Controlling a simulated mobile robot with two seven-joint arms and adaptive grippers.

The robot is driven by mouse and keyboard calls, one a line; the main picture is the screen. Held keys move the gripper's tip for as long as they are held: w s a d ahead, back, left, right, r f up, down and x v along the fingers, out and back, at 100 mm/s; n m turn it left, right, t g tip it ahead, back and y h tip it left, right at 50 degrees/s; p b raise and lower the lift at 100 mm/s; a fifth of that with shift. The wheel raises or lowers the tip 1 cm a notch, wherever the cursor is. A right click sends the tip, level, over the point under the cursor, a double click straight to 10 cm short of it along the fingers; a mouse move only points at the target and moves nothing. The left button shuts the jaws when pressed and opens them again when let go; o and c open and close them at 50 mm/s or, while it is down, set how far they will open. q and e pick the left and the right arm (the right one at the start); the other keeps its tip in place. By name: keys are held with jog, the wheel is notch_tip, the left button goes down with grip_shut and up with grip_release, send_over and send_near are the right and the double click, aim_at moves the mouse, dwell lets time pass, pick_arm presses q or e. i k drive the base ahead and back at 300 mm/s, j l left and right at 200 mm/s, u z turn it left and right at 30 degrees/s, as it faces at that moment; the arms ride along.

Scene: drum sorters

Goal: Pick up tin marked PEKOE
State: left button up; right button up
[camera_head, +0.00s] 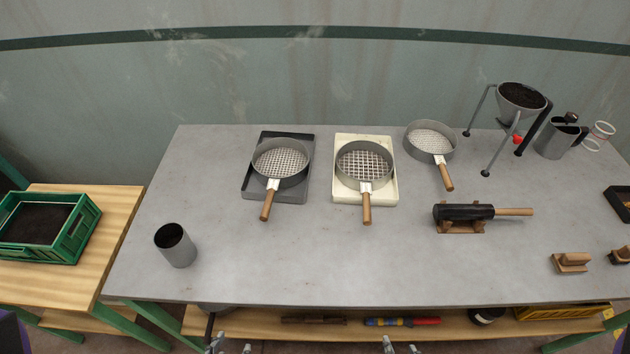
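A plain grey metal tin (178,249) stands upright at the left front of the grey table, its open top showing a dark inside. No PEKOE marking can be read on the side that shows. A second grey metal can (552,141) stands at the back right; no lettering can be read on it either. My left gripper (230,347) shows only its fingertips at the bottom edge, apart and empty, to the right of the tin. My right gripper (401,347) also shows only its fingertips there, apart and empty.
Sieves rest on a dark tray (248,192) and a cream tray (341,190); a third sieve (432,139) lies right. A funnel stand (521,99) is behind. A black roller (464,213) lies on a wooden cradle. A green crate (75,234) stands left. The table's front middle is clear.

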aim_at(171, 239)
jog(key=u, duration=1.25)
jog(key=i+j+z, duration=0.2)
jog(key=j, duration=0.15)
